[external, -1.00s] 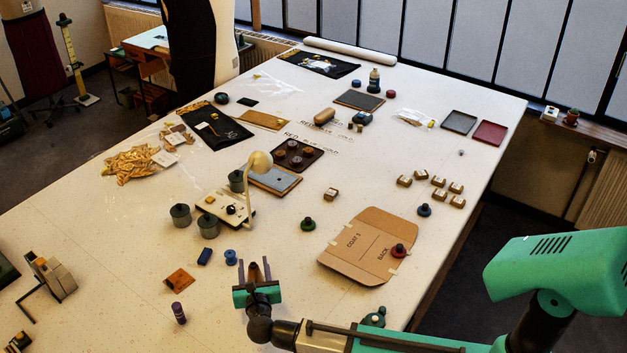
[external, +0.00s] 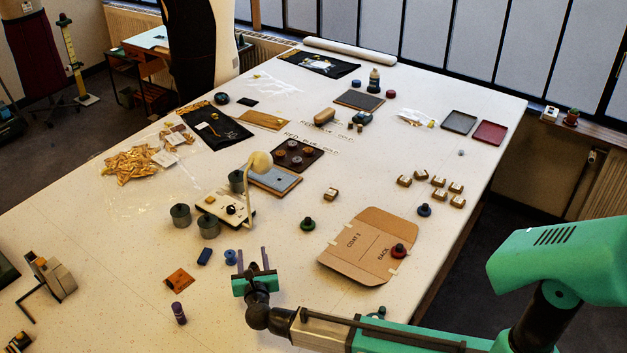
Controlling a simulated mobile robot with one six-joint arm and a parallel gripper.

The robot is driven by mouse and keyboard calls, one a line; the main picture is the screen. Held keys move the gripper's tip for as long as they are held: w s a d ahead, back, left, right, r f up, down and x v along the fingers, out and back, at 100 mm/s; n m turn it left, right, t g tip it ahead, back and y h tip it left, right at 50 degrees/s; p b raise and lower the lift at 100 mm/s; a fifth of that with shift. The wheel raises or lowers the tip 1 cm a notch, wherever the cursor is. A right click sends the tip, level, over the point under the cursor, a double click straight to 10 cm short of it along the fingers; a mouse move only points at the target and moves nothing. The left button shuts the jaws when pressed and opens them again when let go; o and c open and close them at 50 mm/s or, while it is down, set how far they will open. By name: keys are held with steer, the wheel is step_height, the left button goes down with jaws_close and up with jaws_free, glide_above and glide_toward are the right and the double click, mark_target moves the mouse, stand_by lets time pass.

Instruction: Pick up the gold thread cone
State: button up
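My gripper (external: 253,259) is at the front middle of the white table (external: 290,310). Its two dark purple fingers point away from the camera and stand apart, with a gap between them. A small brownish shape shows low between the fingers. I cannot tell whether it is the gold thread cone or part of my gripper. No gold cone shows clearly elsewhere on the table. A purple cone (external: 179,313) stands to the left of my gripper.
An orange-brown piece (external: 179,279) lies farther left. The cardboard pattern (external: 352,240) lies to the right.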

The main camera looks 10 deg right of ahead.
steer(key=c, duration=1.1)
steer(key=shift+r, duration=0.1)
steer(key=s+d+r+b, duration=0.4)
steer(key=s+d+b, duration=0.5)
steer(key=b, duration=0.3)
steer(key=shift+s+b, duration=0.4)
steer(key=shift+s, duration=0.15)
steer(key=shift+r+b, duration=0.1)
steer(key=shift+b, duration=0.35)
steer(key=s+b, duration=0.1)
steer(key=b, duration=0.4)
steer(key=shift+d, duration=0.35)
steer(key=shift+s+d+r+b, duration=0.3)
steer(key=shift+s+d+b, duration=0.15)
steer(key=shift+b, duration=1.6)
